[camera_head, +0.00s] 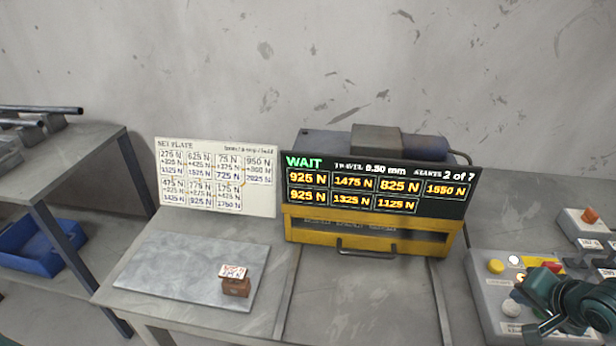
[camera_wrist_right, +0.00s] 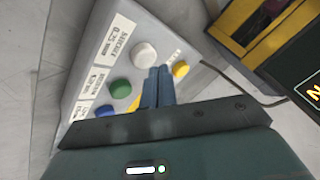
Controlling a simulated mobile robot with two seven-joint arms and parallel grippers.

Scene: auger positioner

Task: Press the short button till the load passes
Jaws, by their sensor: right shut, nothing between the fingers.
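The control box (camera_head: 480,290) stands at the right of the bench. In the right wrist view its face (camera_wrist_right: 75,75) carries a white button (camera_wrist_right: 144,54), a green button (camera_wrist_right: 120,89), a blue button (camera_wrist_right: 105,113) and a yellow button (camera_wrist_right: 180,69). Labels sit beside the buttons; one seems to read 0.25 mm, but I cannot tell which button is the short one. My right gripper (camera_wrist_right: 160,72) is shut and empty, its tips over the face between the white and yellow buttons. I cannot tell whether they touch. More yellow shows partly hidden behind the fingers. My left gripper is out of view.
A metal plate (camera_head: 165,265) bears a small brown block (camera_head: 236,287). Another button box (camera_head: 585,224) stands far right.

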